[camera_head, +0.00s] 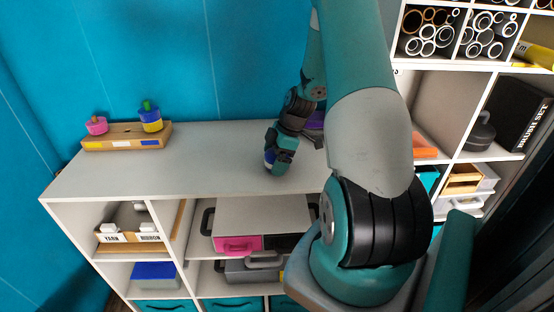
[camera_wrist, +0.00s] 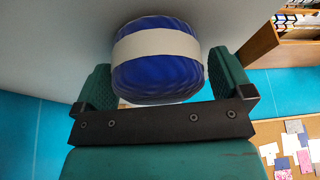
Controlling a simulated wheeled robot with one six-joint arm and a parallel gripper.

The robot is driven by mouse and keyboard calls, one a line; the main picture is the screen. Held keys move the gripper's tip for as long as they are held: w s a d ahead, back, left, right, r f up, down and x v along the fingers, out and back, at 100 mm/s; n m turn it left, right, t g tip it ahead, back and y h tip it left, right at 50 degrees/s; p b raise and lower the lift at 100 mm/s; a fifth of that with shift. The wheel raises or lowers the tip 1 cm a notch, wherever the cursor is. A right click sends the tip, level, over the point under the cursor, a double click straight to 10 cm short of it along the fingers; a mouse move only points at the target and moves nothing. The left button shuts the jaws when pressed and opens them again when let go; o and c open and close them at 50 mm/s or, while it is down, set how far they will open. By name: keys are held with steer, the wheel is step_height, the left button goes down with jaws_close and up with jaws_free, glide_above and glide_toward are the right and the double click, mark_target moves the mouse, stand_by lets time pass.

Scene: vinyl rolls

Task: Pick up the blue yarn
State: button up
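The blue yarn (camera_wrist: 158,75) is a blue ball with a pale band around its middle. In the wrist view it sits between the two teal fingers of my gripper (camera_wrist: 161,82). The gripper hides most of the yarn there. The yarn is at or just above the surface.
A wooden holder (camera_head: 104,143) with pink and blue-yellow pieces stands at the back left of the shelf top (camera_head: 200,175). A purple object (camera_head: 315,122) is partly hidden behind my arm. Cubbies below hold bins and cases.

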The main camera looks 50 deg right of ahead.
steer(key=c, duration=0.8)
steer(key=shift+o, duration=0.2)
steer(key=shift+r, duration=0.1)
